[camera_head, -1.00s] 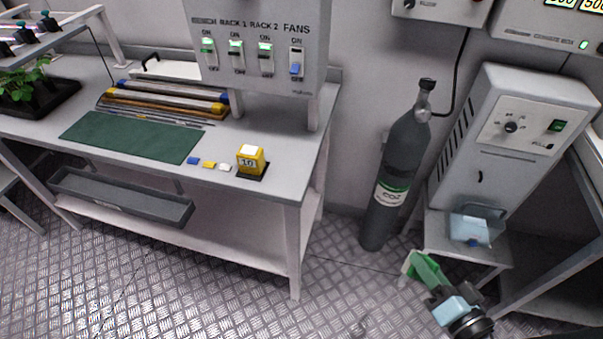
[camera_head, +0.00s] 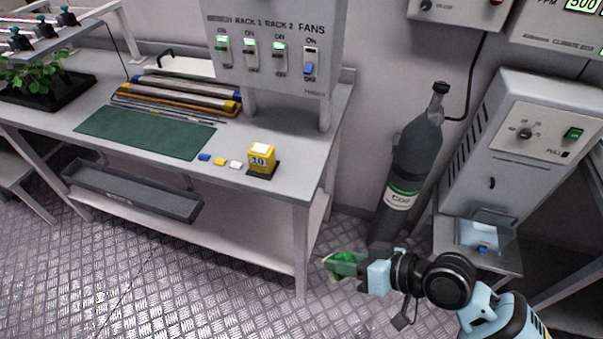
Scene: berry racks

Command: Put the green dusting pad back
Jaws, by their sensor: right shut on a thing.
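My right gripper (camera_head: 352,268) is in front of the gas cylinder, above the metal floor and to the right of the bench. It is shut on a small green thing, which I take for the green dusting pad (camera_head: 341,261). The pad sticks out to the left of the light blue wrist; its exact shape is hard to tell. My left gripper is out of view.
The bench (camera_head: 285,183) has a dark green mat (camera_head: 145,133), coloured tubes (camera_head: 180,97), small coloured tabs and a yellow block (camera_head: 261,159). The cylinder (camera_head: 411,165) and a cabinet (camera_head: 508,150) stand at right. Floor before the bench is clear.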

